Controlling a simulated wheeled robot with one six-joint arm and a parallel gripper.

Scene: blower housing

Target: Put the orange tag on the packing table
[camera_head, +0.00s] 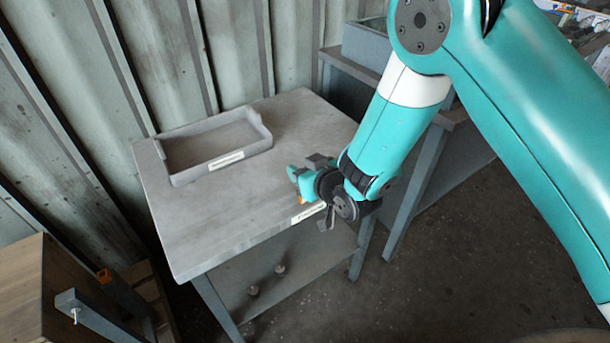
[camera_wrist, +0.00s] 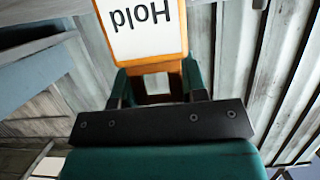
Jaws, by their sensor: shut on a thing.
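The orange tag (camera_wrist: 154,66) is in the wrist view, with an orange border and a white face that reads "Hold" upside down. My gripper (camera_wrist: 157,86) is shut on the tag's lower end, and the tag sticks out beyond the fingers. In the head view my gripper (camera_head: 297,186) is over the front right part of the grey table (camera_head: 225,211), and only a small orange bit of the tag (camera_head: 300,199) shows beside it. The table carries a white label (camera_head: 308,213) on its front edge, too small to read. I cannot tell whether the tag touches the table.
A grey open tray (camera_head: 216,160) with a white label sits at the table's back left. The tabletop's middle and front left are clear. Another bench (camera_head: 357,66) with a grey bin stands behind right. A wooden-topped bench (camera_head: 22,285) is at lower left. A corrugated wall stands behind.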

